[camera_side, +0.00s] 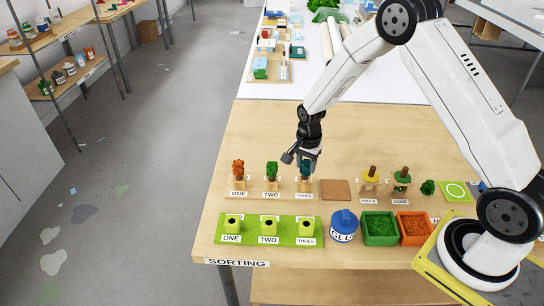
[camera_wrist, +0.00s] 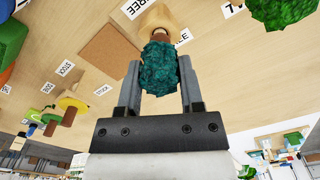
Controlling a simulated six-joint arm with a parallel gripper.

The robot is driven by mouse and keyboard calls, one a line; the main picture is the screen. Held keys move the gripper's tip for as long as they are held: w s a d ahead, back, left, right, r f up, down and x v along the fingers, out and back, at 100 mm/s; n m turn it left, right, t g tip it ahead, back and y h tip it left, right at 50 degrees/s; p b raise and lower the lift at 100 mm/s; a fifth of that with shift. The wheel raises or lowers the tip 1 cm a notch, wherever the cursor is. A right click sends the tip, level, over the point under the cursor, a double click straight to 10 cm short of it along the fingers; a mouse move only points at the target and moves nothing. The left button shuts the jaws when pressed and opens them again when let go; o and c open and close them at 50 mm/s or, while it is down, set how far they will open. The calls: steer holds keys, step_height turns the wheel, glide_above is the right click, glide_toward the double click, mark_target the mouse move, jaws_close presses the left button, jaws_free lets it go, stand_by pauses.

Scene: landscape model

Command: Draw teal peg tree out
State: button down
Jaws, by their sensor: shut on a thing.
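The teal peg tree (camera_side: 305,168) stands in the wooden holder labelled THREE (camera_side: 303,185), at the right end of a row of three. In the wrist view the teal crown (camera_wrist: 159,72) sits between the two fingers, with its brown trunk toward the holder (camera_wrist: 160,24). My gripper (camera_side: 307,160) is shut on the teal peg tree from above. The wrist view shows my gripper (camera_wrist: 158,85) with a finger on each side of the crown. I cannot tell whether the peg is still fully seated in its holder.
An orange tree (camera_side: 238,170) and a green tree (camera_side: 272,170) stand to the left. In front is a green strip (camera_side: 252,238) with holed blocks. A glue pot (camera_side: 343,226), green tray (camera_side: 379,229) and orange tray (camera_side: 414,228) stand front right. A brown square (camera_side: 335,190) lies beside.

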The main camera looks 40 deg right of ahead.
steer(key=shift+r, duration=0.2)
steer(key=shift+r, duration=1.7)
